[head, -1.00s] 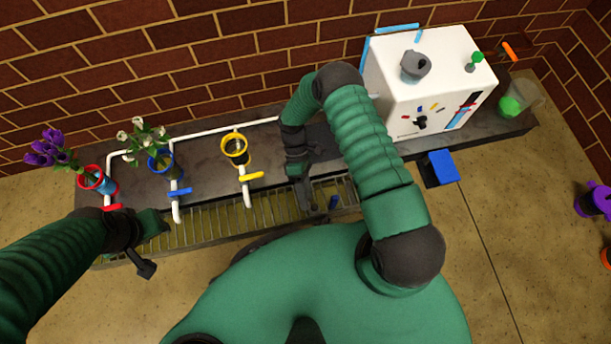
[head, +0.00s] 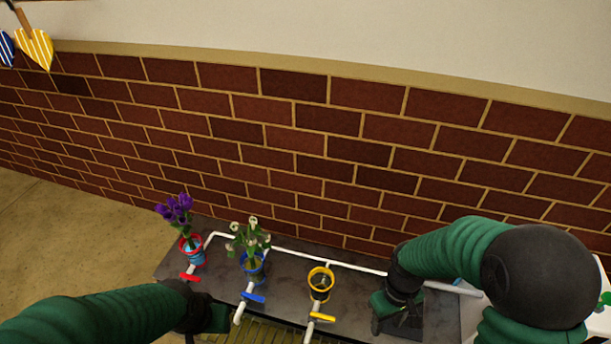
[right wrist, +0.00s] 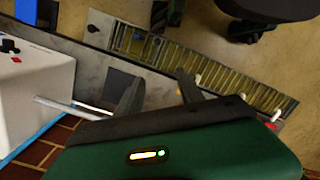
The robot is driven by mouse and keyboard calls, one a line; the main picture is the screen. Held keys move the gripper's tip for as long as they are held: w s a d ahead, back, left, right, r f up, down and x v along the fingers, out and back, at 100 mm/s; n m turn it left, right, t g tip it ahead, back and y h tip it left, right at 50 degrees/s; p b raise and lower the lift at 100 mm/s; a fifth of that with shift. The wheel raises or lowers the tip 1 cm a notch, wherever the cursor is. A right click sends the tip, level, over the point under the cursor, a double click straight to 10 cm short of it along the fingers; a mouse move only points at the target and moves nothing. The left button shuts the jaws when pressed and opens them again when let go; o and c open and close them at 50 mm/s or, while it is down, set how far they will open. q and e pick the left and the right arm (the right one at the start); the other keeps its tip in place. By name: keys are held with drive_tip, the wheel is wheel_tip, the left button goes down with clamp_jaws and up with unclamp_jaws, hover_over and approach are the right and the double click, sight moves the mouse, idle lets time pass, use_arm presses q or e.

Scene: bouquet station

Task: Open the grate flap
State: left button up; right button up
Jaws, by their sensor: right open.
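The slatted grate (head: 262,335) shows only as a strip at the bottom edge of the head view. In the right wrist view the grate (right wrist: 215,80) runs along the counter's edge. A small blue piece (right wrist: 137,36) sits at its left end. My right gripper (head: 388,323) is over the counter, right of the yellow-rimmed pot. Its fingers also show in the right wrist view (right wrist: 160,77), spread apart and empty, short of the grate. My left gripper (head: 205,320) is at the lower left; its fingers are unclear.
Pots with red (head: 193,250), blue (head: 253,265) and yellow (head: 321,284) rims stand on the grey counter, the first two holding flowers. White pipes (head: 345,265) with coloured valve handles run beside them. A dark rectangle (right wrist: 116,88) and a white box (right wrist: 35,85) are near my right gripper.

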drive_tip(key=s+r+m+t+p, duration=0.2)
drive_tip(key=r+p, duration=1.8)
drive_tip(key=r, duration=0.3)
drive_tip(key=s+r+m+t+p, duration=0.1)
drive_tip(key=r+m+t+p, duration=0.1)
drive_tip(key=r+p, duration=1.95)
drive_tip(key=s+f+n+g+b, duration=0.1)
drive_tip(key=f+n+b, duration=0.1)
drive_tip(key=f+b, duration=1.5)
drive_tip(key=s+f+n+b, duration=0.1)
drive_tip(key=f+n+b, duration=0.1)
drive_tip(key=f+b, duration=1.6)
drive_tip(key=f+n+g+b, duration=0.1)
drive_tip(key=f+b, duration=1.7)
drive_tip(key=f, duration=2.4)
drive_tip(key=shift+s+d+n+g, duration=0.3)
drive_tip(key=shift+s+d+n, duration=0.1)
drive_tip(key=shift+n, duration=0.1)
drive_tip(key=shift+c, duration=0.5)
clamp_jaws()
